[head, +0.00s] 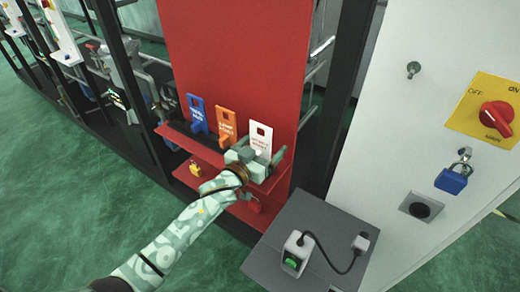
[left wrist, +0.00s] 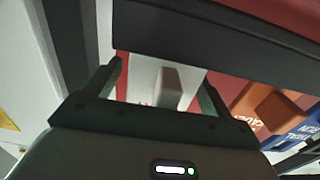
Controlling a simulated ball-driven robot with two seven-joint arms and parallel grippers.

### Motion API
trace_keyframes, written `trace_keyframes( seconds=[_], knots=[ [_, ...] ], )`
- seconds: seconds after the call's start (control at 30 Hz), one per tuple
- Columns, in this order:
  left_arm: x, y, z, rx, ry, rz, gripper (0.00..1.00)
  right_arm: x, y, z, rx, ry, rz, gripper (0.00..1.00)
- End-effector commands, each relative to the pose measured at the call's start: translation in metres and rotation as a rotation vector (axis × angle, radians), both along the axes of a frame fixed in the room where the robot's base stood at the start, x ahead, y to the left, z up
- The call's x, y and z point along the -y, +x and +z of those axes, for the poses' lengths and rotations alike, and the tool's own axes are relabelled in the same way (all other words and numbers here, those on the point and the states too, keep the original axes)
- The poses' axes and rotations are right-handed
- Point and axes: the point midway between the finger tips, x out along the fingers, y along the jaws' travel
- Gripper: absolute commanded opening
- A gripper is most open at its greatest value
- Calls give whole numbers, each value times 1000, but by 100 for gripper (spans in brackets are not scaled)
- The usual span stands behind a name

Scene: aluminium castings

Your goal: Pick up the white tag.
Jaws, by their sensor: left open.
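The white tag (head: 261,135) stands upright at the right end of a row of tags on the red panel's shelf. My left gripper (head: 258,164) is at its lower front and hides its lower part in the head view. In the left wrist view my left gripper (left wrist: 162,82) is open, with one finger on each side of the white tag (left wrist: 145,72) and a pale raised part of it between them. I cannot tell whether the fingers touch it. My right gripper is not in view.
An orange tag (head: 227,123) and a blue tag (head: 196,112) stand to the left of the white one. A lower red shelf (head: 190,179) holds small items. A grey box (head: 325,222) with a corded device and a white cabinet (head: 385,125) are on the right.

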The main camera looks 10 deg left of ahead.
Motion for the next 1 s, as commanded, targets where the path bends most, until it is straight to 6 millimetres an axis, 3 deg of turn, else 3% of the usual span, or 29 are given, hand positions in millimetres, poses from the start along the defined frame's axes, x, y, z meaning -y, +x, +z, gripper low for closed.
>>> trace_keyframes(
  seconds=[0.07,0.2,0.23,0.67,0.83,1.0],
  knots=[
    [0,0,0,0,0,0,78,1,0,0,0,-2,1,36],
    [0,0,0,0,0,0,39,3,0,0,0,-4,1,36],
    [0,0,0,0,0,0,35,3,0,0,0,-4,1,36],
    [-1,0,10,1,0,1,35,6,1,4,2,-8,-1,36],
    [0,-1,37,4,2,0,35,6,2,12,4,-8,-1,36],
    [19,-26,73,3,-3,-1,35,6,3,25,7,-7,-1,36]
  ],
)
